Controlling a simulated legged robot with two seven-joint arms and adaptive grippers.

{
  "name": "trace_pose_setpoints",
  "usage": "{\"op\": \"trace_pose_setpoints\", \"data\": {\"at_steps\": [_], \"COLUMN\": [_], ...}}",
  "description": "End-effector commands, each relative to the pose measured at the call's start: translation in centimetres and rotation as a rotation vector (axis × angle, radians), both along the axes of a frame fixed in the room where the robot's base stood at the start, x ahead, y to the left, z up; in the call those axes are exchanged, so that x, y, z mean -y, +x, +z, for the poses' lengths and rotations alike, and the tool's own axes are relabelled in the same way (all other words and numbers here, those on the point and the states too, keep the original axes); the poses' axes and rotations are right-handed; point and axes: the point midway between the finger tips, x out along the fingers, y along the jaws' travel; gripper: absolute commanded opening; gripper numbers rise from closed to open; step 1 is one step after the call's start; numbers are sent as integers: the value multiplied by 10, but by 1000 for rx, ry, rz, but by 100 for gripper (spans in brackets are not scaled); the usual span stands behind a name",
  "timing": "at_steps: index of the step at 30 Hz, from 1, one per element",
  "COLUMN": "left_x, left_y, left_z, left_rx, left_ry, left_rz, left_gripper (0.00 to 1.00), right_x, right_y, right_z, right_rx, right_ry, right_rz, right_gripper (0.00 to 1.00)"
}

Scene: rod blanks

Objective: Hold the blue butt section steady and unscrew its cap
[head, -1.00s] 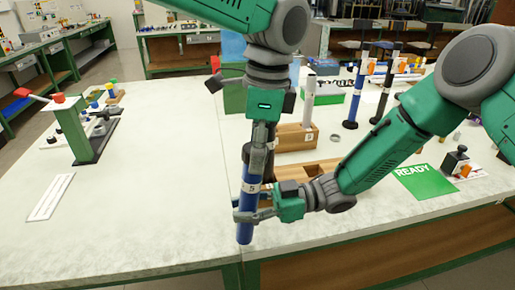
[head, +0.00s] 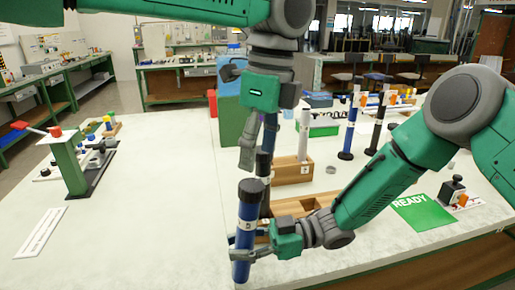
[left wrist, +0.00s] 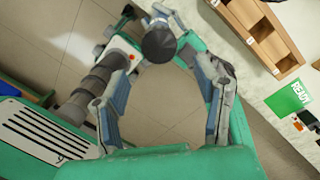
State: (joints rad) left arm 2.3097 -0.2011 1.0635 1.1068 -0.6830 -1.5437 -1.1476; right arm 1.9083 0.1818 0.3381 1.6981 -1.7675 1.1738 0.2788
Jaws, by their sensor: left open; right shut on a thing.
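The blue butt section (head: 244,240) stands nearly upright, with a white marked band near its top. Its black cap (head: 250,188) sits on the upper end. My right gripper (head: 243,252) is shut around the lower part of the section, near the table's front edge. My left gripper (head: 257,152) is open and empty, pointing down above the cap and apart from it. In the left wrist view the round top of the cap (left wrist: 159,43) shows in the gap between the spread fingers, beyond the tips. The thread is hidden under the cap.
A wooden rack (head: 291,170) with compartments stands just behind the section. Several upright rods (head: 351,125) stand farther back right. A green READY mat (head: 423,211) lies right. A green post fixture (head: 68,165) is at left. The table's left middle is clear.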

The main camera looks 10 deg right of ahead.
Motion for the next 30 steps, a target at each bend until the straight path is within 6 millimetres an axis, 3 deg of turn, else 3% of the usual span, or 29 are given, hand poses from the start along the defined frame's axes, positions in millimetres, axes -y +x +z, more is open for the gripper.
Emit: {"op": "trace_pose_setpoints", "data": {"at_steps": [5, 18, 30], "left_x": [-3, -10, -11], "left_y": [2, 2, 2], "left_z": [-1, -62, -73], "left_rx": [-9, -9, -6], "left_ry": [-2, -2, -2], "left_rz": [-87, -86, -85], "left_gripper": [57, 57, 57], "right_x": [0, 0, 0], "right_y": [0, 0, 0], "right_z": [0, 0, 1], "right_rx": [1, 1, 1], "right_ry": [1, 1, 1], "right_rz": [0, 0, 0], "right_gripper": [0, 0, 0]}}
